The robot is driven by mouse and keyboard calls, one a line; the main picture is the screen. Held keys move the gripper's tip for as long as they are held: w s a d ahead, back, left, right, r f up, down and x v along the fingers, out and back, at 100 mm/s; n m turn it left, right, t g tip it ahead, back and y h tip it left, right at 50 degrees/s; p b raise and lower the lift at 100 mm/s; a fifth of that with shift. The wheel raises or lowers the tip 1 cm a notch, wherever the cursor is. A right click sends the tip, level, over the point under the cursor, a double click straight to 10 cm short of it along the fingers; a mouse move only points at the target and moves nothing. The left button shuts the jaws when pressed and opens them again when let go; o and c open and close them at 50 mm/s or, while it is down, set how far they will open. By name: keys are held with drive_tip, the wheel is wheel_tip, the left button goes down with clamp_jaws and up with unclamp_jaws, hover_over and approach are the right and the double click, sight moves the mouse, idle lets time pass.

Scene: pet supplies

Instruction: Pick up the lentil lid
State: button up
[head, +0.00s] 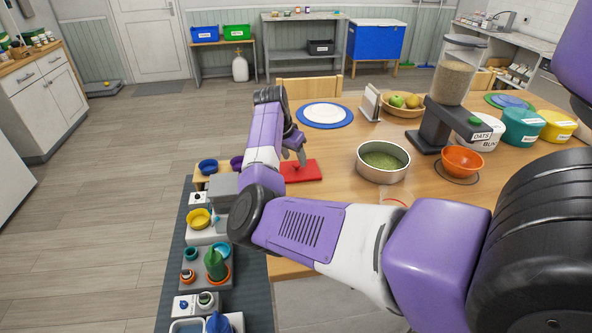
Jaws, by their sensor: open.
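Nothing shows held between the fingers. No lid can be read as the lentil lid. A large pale pot (383,176) with green contents stands right of my gripper. My arm hides part of the table.
A blue bowl (208,167) sits left of my forearm. An orange bowl (462,161) and a grain dispenser (453,80) stand right of the pot. A plate (324,114) and a fruit bowl (403,105) lie farther back. Small pots and bowls crowd the dark runner (178,262) at the lower left.

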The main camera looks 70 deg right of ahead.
sight(297, 164)
drive_tip(key=shift+x, duration=1.55)
drive_tip(key=shift+c, duration=0.2)
clamp_jaws()
drive_tip(key=shift+r, duration=0.15)
